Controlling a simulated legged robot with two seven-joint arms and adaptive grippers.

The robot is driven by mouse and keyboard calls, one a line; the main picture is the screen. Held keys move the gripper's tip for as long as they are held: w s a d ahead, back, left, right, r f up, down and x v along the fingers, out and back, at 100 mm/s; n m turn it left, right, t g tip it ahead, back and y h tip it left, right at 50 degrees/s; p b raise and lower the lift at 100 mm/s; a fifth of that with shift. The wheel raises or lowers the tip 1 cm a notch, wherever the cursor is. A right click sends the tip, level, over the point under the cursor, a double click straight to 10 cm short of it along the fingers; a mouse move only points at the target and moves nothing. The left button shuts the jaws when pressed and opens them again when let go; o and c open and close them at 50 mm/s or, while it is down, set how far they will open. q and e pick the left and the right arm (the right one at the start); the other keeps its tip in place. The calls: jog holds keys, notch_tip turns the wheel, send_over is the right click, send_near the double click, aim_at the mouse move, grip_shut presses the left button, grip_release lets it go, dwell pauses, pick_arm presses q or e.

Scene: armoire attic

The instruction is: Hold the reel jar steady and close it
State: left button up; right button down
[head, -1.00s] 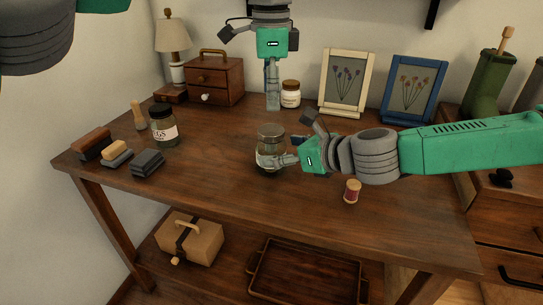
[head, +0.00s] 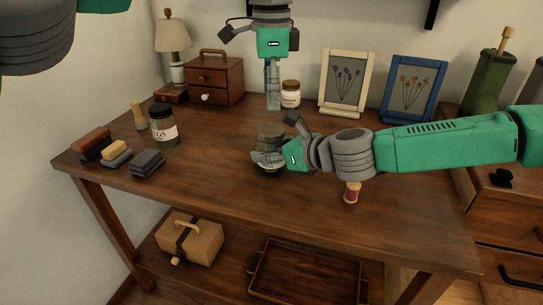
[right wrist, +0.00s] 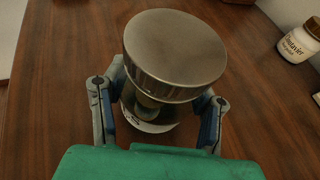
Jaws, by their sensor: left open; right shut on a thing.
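The reel jar (head: 271,133) stands upright on the table, a short glass jar with a grey metal lid on top. The lid (right wrist: 175,50) fills the middle of the right wrist view; I cannot tell how tightly it sits. My right gripper (head: 268,158) comes from the right and is shut on the jar's glass body, below the lid. In the right wrist view its fingers (right wrist: 160,107) flank the glass on both sides. My left gripper (head: 273,97) is open and empty, pointing down, higher in the picture than the jar and apart from it.
A white brown-lidded jar (head: 290,95) stands near my left gripper. A labelled dark-lidded jar (head: 163,128) and brushes (head: 92,142) are at left. A thread spool (head: 352,193) lies below my right arm. Picture frames (head: 345,84) stand behind. The table's front is clear.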

aim_at(272, 129)
pick_arm(q)
jog(key=n, duration=0.1)
jog(key=r+n, duration=0.1)
jog(key=n, duration=0.1)
jog(key=shift+w+d+n, duration=0.15)
jog(key=shift+w+n, duration=0.05)
jog(key=shift+n, duration=1.1)
jog(key=n, duration=0.6)
jog(key=shift+s+f+n, duration=0.15)
jog(key=shift+f+n, duration=0.2)
jog(key=shift+n, duration=0.05)
jog(key=n, duration=0.5)
jog(key=shift+f+n, duration=0.15)
jog(key=shift+n, duration=0.15)
jog(key=shift+f, duration=4.05)
